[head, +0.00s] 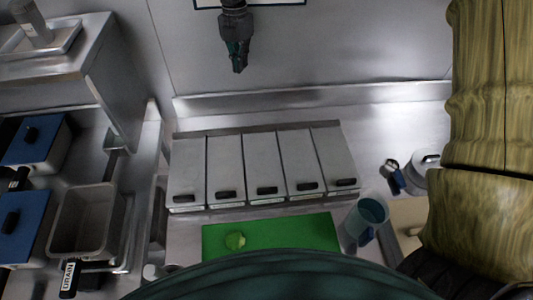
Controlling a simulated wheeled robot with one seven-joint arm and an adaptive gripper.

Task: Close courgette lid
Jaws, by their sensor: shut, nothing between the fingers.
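A row of several narrow steel bins with flat grey lids (263,165) stands against the back of the counter. Each lid has a dark handle at its front edge, and all of them look closed. The labels on the bin fronts are too small to read, so I cannot tell which one is the courgette lid. My gripper (239,70) is shut and empty. It shows at the top of the head view, in front of the steel back wall, pointing down and apart from the lids.
A bluish jug (367,217) and a metal container (427,170) stand to the right. A grey basin (84,222) and blue-lidded units (35,140) are at left.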

